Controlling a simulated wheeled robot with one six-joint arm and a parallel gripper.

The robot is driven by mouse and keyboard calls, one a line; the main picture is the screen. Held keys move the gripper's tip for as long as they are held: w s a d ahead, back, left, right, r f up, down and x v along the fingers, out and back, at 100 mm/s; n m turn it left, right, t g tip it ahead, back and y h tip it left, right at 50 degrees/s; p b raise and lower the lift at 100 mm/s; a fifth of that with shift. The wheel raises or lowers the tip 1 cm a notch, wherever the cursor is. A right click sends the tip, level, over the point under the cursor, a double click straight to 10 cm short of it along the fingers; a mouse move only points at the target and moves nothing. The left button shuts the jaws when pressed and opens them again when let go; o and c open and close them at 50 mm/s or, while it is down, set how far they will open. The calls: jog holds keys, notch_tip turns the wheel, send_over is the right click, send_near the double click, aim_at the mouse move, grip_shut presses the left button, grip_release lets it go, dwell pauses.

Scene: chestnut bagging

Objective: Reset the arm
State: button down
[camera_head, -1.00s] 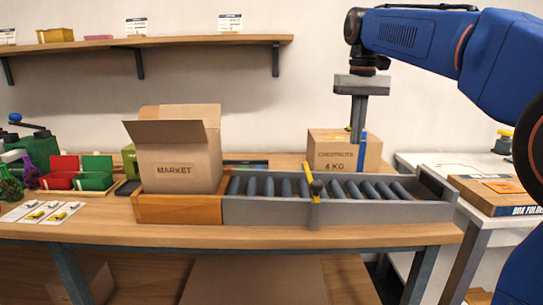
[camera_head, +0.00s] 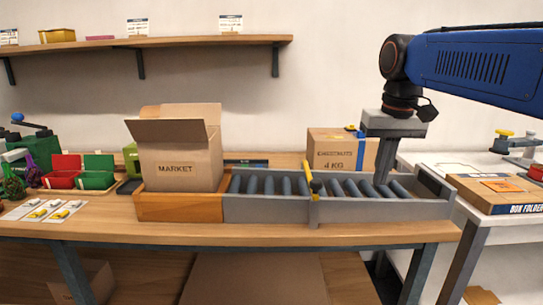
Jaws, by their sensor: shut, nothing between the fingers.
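My gripper (camera_head: 381,182) hangs from the blue arm at the right, pointing down. It is shut and empty. Its tips are over the right part of the grey roller conveyor (camera_head: 264,212), and I cannot tell whether they touch it. The chestnut box (camera_head: 328,148), brown with a blue stripe, stands behind the conveyor, left of my gripper. The open market carton (camera_head: 178,167) stands upright on the wooden block (camera_head: 178,207) at the conveyor's left end.
A yellow-handled stop (camera_head: 312,183) crosses the conveyor. Red (camera_head: 63,178) and green (camera_head: 96,180) trays and label cards (camera_head: 42,210) lie at the left. A flat box (camera_head: 498,193) sits on the white side table. A wall shelf (camera_head: 180,42) runs above. The space above the conveyor's middle is free.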

jog(key=s+d+f+t, duration=0.1)
jog(key=s+f, duration=0.8)
jog(key=f, duration=0.2)
jog(key=s+d+f+t, duration=0.2)
jog(key=s+f, duration=0.8)
jog(key=f, duration=0.1)
jog(key=shift+s+d+f, duration=0.25)
jog(key=shift+d+f, duration=0.05)
jog(key=shift+f, duration=0.05)
